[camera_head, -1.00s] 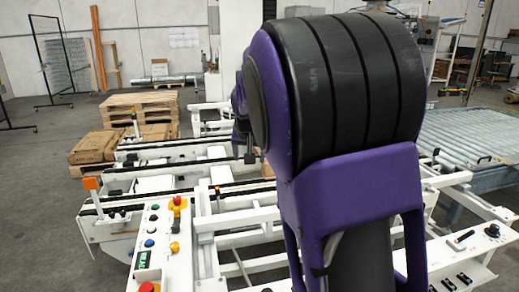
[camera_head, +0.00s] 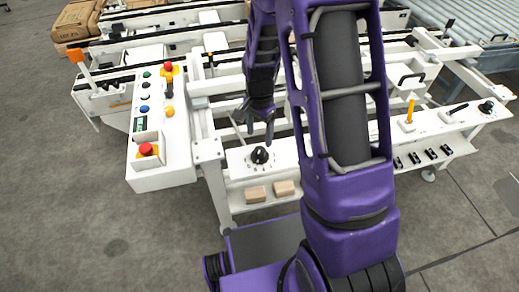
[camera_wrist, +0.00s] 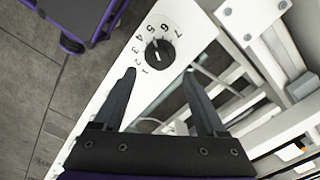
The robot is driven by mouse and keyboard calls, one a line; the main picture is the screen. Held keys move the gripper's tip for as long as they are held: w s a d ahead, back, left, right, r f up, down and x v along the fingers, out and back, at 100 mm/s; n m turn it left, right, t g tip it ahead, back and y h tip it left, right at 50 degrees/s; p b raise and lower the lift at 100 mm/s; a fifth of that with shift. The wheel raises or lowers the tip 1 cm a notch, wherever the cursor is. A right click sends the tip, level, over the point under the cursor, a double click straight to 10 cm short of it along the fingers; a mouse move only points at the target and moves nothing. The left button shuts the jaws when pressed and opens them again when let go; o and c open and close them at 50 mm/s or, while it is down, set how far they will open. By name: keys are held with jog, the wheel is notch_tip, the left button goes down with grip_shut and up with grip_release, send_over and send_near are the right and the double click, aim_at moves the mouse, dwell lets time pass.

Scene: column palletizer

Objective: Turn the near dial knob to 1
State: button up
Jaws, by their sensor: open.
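The near dial knob (camera_head: 260,155) is black and round, on a white panel at the front of the machine frame. In the wrist view the knob (camera_wrist: 158,52) has printed numbers 1 to 7 around it, and a light mark on it seems to face the 5 and 6 side. My gripper (camera_head: 258,130) is just above and behind the knob in the head view. In the wrist view my gripper (camera_wrist: 160,73) is open and empty, with one finger toward each side of the knob. The fingers look apart from the knob.
A control box (camera_head: 160,125) with coloured buttons and red stops stands to the left. Two tan blocks (camera_head: 270,190) sit on a ledge below the knob. Another dial knob (camera_head: 487,106) is at the far right panel. White frame rails (camera_head: 215,75) lie behind.

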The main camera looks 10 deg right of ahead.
aim_at(259, 150)
notch_tip(259, 150, down, 8)
jog(key=shift+r+b, duration=0.25)
jog(key=shift+b, duration=0.2)
grip_shut()
